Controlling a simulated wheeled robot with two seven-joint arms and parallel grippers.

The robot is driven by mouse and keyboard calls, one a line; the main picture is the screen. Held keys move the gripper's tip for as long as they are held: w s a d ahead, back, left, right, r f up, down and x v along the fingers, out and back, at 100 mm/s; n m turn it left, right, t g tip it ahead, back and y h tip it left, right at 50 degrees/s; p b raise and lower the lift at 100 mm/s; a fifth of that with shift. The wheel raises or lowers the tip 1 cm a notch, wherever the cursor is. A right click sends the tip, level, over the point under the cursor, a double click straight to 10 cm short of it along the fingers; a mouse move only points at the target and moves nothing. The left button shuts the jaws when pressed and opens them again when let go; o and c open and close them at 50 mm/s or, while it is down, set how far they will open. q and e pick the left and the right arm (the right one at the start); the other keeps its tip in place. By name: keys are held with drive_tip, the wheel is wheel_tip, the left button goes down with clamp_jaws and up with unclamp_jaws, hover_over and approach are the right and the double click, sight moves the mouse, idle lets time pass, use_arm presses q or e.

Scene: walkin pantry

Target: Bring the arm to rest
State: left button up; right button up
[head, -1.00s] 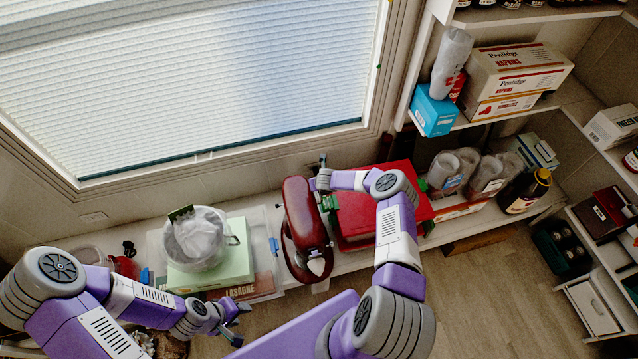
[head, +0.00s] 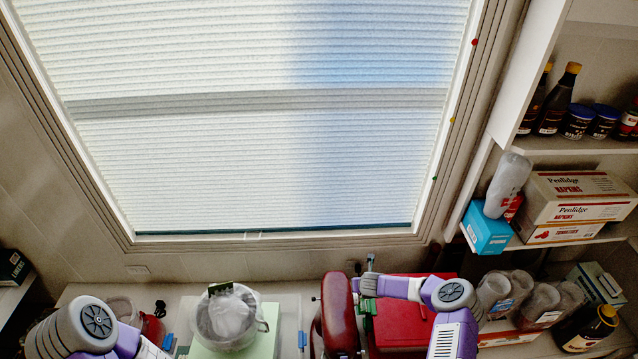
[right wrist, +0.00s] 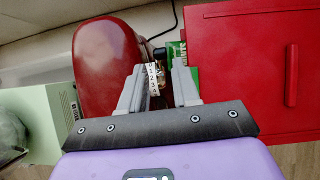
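My right arm (head: 405,286) reaches left across the red box to the dark red rounded appliance (head: 340,318). My right gripper (head: 364,272) is beside the upper right of that appliance. In the right wrist view the gripper (right wrist: 160,72) has its two grey fingers apart. Between and beyond them show a white numbered strip (right wrist: 154,78) on the appliance's side and a small dark fitting. I cannot see that the fingers touch anything. My left arm (head: 92,325) shows only at the lower left; its gripper is below the picture.
The red box (head: 402,325) stands right of the appliance. A pot with a clear bag (head: 228,315) sits on a green box (head: 262,335) to the left. Shelves with napkin boxes (head: 575,195), jars and bottles rise at the right. A window blind (head: 260,150) fills the back.

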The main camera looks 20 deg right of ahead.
sight(340, 303)
drive_tip(key=shift+a, duration=0.1)
drive_tip(key=a+n, duration=0.2)
drive_tip(key=a, duration=0.1)
drive_tip(key=s+a+r+n+y, duration=0.1)
drive_tip(key=a+n, duration=0.5)
drive_tip(key=shift+s+r+y, duration=0.3)
drive_tip(key=shift+s+r, duration=0.1)
drive_tip(key=s+a+r+n+y, duration=0.2)
drive_tip(key=s+a+n, duration=0.5)
drive_tip(key=a+n, duration=0.25)
drive_tip(key=s+a+r+n+g+y, duration=0.1)
drive_tip(key=s+a+r+n+g, duration=0.1)
drive_tip(key=s+n, duration=0.7)
drive_tip(key=s+a+r+n+g+y, duration=0.1)
drive_tip(key=s+a+r+n+g, duration=0.2)
drive_tip(key=s+n, duration=0.6)
drive_tip(key=s, duration=0.3)
drive_tip(key=shift+s+a+n, duration=0.3)
drive_tip(key=shift+n, duration=0.05)
